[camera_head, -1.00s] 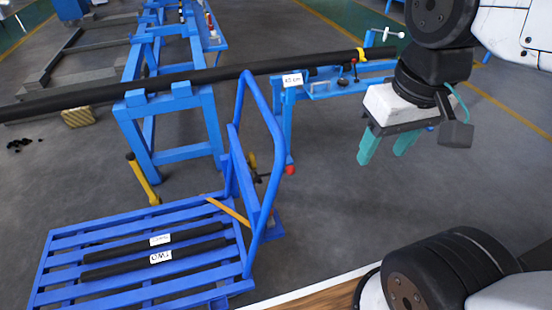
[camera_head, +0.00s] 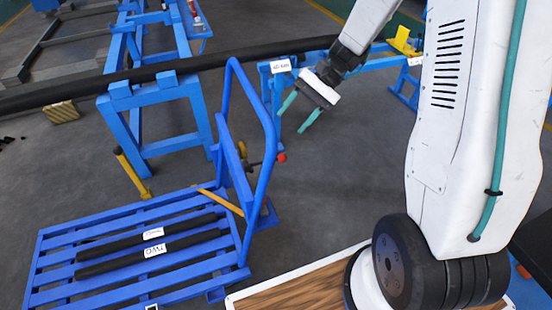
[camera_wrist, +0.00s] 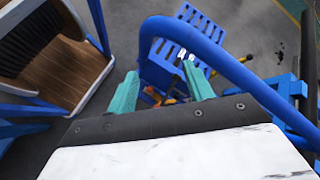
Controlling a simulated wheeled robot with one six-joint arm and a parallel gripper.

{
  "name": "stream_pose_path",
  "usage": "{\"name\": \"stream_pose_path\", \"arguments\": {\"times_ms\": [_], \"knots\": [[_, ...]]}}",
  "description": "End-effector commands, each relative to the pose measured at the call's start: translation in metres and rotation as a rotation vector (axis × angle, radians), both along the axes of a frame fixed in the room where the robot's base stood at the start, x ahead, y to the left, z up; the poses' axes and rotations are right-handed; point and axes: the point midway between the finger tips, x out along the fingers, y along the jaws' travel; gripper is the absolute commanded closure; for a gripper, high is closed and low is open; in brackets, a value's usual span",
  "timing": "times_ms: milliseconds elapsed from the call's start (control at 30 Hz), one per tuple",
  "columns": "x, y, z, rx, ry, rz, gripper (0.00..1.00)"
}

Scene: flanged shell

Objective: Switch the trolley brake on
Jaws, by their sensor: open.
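The blue trolley (camera_head: 272,135) has a slatted deck and a tall looped handle, at the lower left of the head view. A red knob (camera_head: 281,157) shows low beside the handle, near yellow parts at its foot. I cannot tell whether the brake is on or off. My gripper (camera_head: 298,110) has two teal fingers, open and empty, pointing down above and slightly right of the red knob. In the wrist view my gripper (camera_wrist: 160,72) straddles small orange and yellow parts seen below, partly hidden by the fingers. The trolley handle (camera_wrist: 241,74) curves close by on the right.
Two labelled dark bars (camera_head: 150,246) lie on the trolley deck. A long dark pipe (camera_head: 60,96) rests on blue stands (camera_head: 160,147) behind. A wooden-topped surface (camera_head: 300,295) lies at the front. Grey floor right of the trolley is clear.

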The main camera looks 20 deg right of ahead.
Motion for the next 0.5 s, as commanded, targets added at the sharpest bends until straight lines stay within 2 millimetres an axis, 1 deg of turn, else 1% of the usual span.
{"name": "stream_pose_path", "arguments": {"times_ms": [33, 167, 200, 267, 400, 500], "knots": [[0.007, -0.004, -0.018, 0.051, 0.048, -0.038, 0.48], [0.025, -0.012, -0.061, 0.194, 0.154, -0.15, 0.48], [0.03, -0.015, -0.075, 0.237, 0.184, -0.186, 0.48], [0.037, -0.02, -0.097, 0.304, 0.229, -0.244, 0.48], [0.048, -0.031, -0.148, 0.449, 0.316, -0.377, 0.48], [0.051, -0.039, -0.18, 0.532, 0.361, -0.457, 0.48]]}}
